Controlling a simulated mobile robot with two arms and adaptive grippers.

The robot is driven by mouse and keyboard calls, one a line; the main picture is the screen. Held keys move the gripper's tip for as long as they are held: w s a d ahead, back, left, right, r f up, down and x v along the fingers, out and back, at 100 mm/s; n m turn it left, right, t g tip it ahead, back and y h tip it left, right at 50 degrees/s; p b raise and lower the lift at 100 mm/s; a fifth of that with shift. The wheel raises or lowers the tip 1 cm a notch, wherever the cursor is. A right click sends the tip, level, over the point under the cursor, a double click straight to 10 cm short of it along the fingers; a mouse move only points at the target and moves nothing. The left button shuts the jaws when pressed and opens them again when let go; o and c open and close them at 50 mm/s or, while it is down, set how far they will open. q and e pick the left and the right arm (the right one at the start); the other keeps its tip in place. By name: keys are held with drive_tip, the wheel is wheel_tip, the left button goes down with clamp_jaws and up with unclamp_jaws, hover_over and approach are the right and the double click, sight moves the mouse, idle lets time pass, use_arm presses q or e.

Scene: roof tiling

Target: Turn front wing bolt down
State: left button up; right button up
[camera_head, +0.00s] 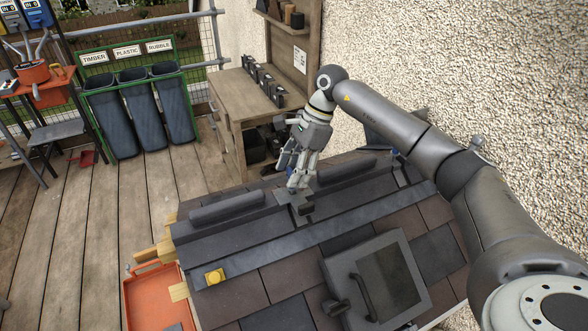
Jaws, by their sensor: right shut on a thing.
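My right gripper (298,183) reaches down from the wall side onto the gap in the roof ridge. It is shut on a small part there, which appears to be the front wing bolt; the fingers hide the bolt itself. A dark grey clamp-like piece (305,208) shows just below the fingertips, on the ridge between two rounded dark pads. My left gripper is not in view.
The tiled roof (280,281) carries a hatch with a handle (388,281) and a yellow piece (215,276). An orange tray (155,302) lies at its left. A wooden bench (232,94) and bins (149,117) stand behind. The deck (75,230) has free room.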

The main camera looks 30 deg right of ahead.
drive_tip(key=shift+f+m+t+b, duration=0.15)
drive_tip(key=shift+m+t+b, duration=0.35)
drive_tip(key=shift+m+b, duration=0.8)
drive_tip(key=m+t+b, duration=0.1)
drive_tip(key=m+b, duration=0.1)
drive_tip(key=shift+m+h, duration=0.3)
drive_tip(key=m+t+h+b, duration=0.1)
drive_tip(key=m+b, duration=0.1)
drive_tip(key=m, duration=0.1)
drive_tip(key=shift+m, duration=0.4)
drive_tip(key=m, duration=0.1)
drive_tip(key=m+b, duration=0.1)
drive_tip(key=m+h+b, duration=0.1)
drive_tip(key=shift+a+r+m+t, duration=0.1)
drive_tip(key=shift+r+m+t, duration=0.2)
drive_tip(key=shift+t, duration=0.1)
drive_tip(key=m+h+b, duration=0.2)
drive_tip(key=m+b, duration=0.1)
drive_tip(key=m, duration=0.2)
drive_tip(key=shift+a, duration=0.15)
drive_tip(key=m+h+b, duration=0.1)
drive_tip(key=m, duration=0.3)
drive_tip(key=shift+r+h+b, duration=0.1)
drive_tip(key=shift+h+b, duration=0.3)
drive_tip(key=shift+m, duration=0.5)
